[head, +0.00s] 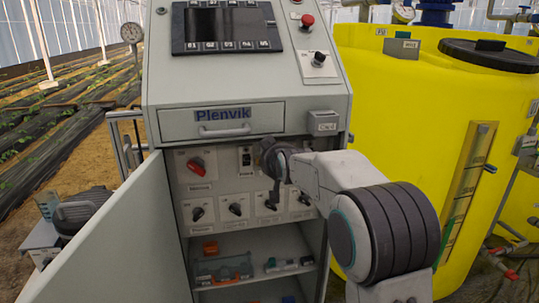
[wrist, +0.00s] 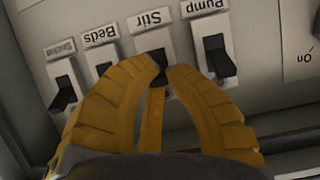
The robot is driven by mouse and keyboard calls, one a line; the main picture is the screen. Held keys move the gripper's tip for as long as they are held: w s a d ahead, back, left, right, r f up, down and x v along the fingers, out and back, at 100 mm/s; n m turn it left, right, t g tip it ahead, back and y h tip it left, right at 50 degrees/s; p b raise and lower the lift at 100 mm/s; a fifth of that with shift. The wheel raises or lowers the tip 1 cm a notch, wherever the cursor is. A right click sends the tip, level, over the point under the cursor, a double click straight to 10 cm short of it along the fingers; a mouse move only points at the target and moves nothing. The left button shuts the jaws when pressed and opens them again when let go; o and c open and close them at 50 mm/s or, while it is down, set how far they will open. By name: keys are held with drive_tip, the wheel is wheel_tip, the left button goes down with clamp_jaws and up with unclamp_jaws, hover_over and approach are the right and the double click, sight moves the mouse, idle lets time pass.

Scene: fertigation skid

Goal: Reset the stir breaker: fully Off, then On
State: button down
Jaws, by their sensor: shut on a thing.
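The stir breaker (wrist: 153,54) is a small black toggle on a white plate under an upside-down "Stir" label in the wrist view. My gripper (wrist: 163,69) has its two yellow ribbed fingers on either side of this toggle, tips close together, shut on it. The fingers hide part of the lever, so I cannot tell whether it is at Off or On. In the head view my gripper (head: 271,160) is at the panel inside the open cabinet and covers the stir breaker.
Beside it are the Pump breaker (wrist: 217,57), the Beds breaker (wrist: 103,68) and a further breaker (wrist: 64,93) at left. A red rotary switch (head: 196,164) and several black knobs share the panel. The open cabinet door (head: 110,235) stands at left, a yellow tank (head: 400,130) at right.

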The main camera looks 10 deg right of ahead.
drive_tip(key=shift+d+r, duration=0.2)
drive_tip(key=c, duration=1.5)
unclamp_jaws()
drive_tip(key=shift+d+f, duration=0.1)
drive_tip(key=o, duration=0.3)
drive_tip(key=shift+f, duration=0.1)
drive_tip(key=v, duration=1.2)
drive_tip(key=shift+o, duration=0.4)
